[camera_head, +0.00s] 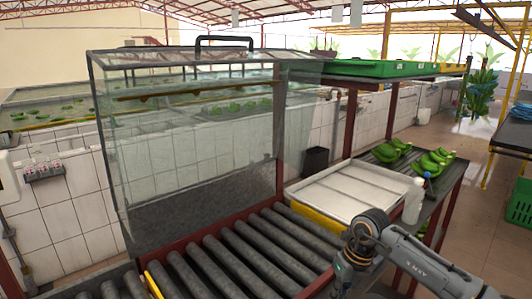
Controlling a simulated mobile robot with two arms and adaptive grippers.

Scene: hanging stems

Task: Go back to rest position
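My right arm comes in from the lower right, bends at a joint and runs down out of the bottom edge beside the roller conveyor (225,266). Its gripper is out of the picture, so whether it is open or holding something is hidden. My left arm and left gripper do not show. Green bananas (434,161) lie in bunches on a dark side table at the right.
A clear-walled box with a black handle (224,41) stands over the conveyor. A white tray (346,190) and a white spray bottle (414,201) are close to my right arm. A black bin (316,160) stands behind. Open floor shows at the far right.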

